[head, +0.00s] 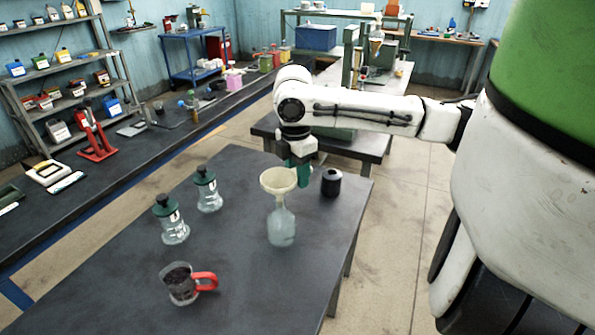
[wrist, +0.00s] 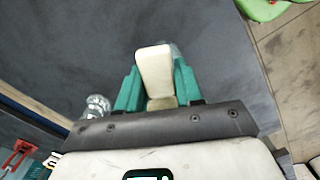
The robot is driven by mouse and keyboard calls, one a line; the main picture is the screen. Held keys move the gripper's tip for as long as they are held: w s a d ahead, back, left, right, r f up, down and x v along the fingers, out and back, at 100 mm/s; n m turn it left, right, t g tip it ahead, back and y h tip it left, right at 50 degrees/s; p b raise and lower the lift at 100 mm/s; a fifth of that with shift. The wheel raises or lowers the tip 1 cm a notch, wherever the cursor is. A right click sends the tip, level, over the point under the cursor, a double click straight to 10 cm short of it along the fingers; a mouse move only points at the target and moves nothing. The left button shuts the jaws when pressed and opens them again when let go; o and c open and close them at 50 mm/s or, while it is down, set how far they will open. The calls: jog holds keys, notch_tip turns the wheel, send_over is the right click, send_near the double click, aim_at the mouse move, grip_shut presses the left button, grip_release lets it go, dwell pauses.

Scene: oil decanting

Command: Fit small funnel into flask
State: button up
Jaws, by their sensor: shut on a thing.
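The small cream funnel (head: 278,181) is upright, wide mouth up, directly over the clear glass flask (head: 281,227) on the dark table. Its lower end meets the top of the flask's neck in the head view; I cannot tell how far the stem sits inside. My gripper (head: 298,172) is at the funnel's right rear side, its green fingers partly hidden behind the cone. In the wrist view the two green fingers are shut on the funnel (wrist: 155,72), which hides most of the flask.
Two green-capped glass bottles (head: 172,222) (head: 208,190) stand left of the flask. A glass jug with a red handle (head: 183,284) is at the front left. A dark cylinder (head: 331,182) stands to the right, near the table's edge. The table's front middle is clear.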

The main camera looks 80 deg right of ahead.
jog(key=shift+f+b, duration=0.55)
jog(key=shift+f, duration=0.5)
jog(key=o, duration=1.1)
jog(key=shift+r, duration=0.15)
notch_tip(320, 180, up, 11)
jog(key=shift+w+a+f, duration=0.15)
jog(key=shift+f, duration=0.05)
jog(key=shift+f, duration=0.1)
